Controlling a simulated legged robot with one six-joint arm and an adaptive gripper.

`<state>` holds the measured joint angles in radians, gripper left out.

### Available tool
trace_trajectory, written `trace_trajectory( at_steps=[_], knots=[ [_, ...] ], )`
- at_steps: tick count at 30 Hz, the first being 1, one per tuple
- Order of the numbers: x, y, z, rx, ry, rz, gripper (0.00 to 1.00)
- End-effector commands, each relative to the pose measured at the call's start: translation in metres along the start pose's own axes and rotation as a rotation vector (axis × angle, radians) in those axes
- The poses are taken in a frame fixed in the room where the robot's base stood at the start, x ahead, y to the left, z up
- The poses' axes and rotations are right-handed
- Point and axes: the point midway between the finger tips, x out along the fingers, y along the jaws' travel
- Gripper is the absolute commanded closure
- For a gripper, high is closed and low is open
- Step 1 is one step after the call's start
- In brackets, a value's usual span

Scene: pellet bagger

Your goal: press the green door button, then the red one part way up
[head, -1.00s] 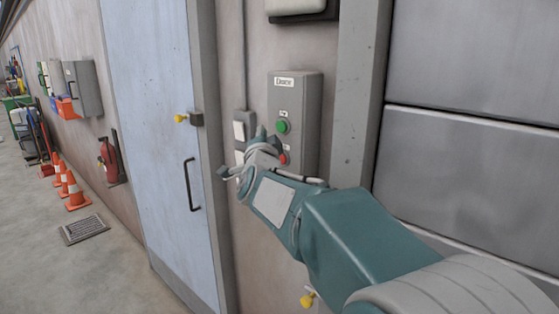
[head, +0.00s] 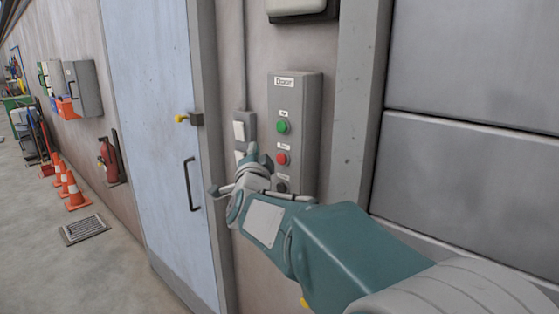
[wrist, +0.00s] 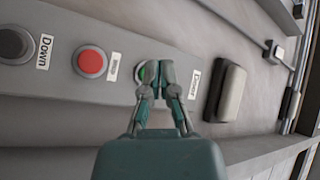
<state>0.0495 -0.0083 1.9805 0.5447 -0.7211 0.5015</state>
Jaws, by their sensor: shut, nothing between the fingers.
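The grey control box (head: 307,100) labelled "Door" is on the wall right of the pale blue door. Its green button (head: 283,127) is at the top, its red button (head: 282,159) in the middle and a black button (head: 281,187) below. My gripper (head: 254,152) is left of the red button in the head view. In the wrist view my gripper (wrist: 158,70) is shut and empty, with its fingertips in front of the green button (wrist: 141,73), partly hiding it. The red button (wrist: 90,62) shows clear of the fingers. Contact with the box cannot be told.
A large grey panelled door (head: 470,180) is on the right behind a frame post (head: 355,100). White switches (head: 239,130) sit left of the box.

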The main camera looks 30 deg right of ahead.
Motion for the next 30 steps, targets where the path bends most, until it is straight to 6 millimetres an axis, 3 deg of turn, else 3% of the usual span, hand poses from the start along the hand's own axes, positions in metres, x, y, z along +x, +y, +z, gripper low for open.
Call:
trace_trajectory(
  at_steps=[13, 30],
  knots=[
    [-0.01, 0.038, 0.024, -0.002, -0.001, 0.002, 1.0],
    [-0.006, 0.046, 0.023, -0.001, 0.001, 0.001, 1.0]
  ],
)
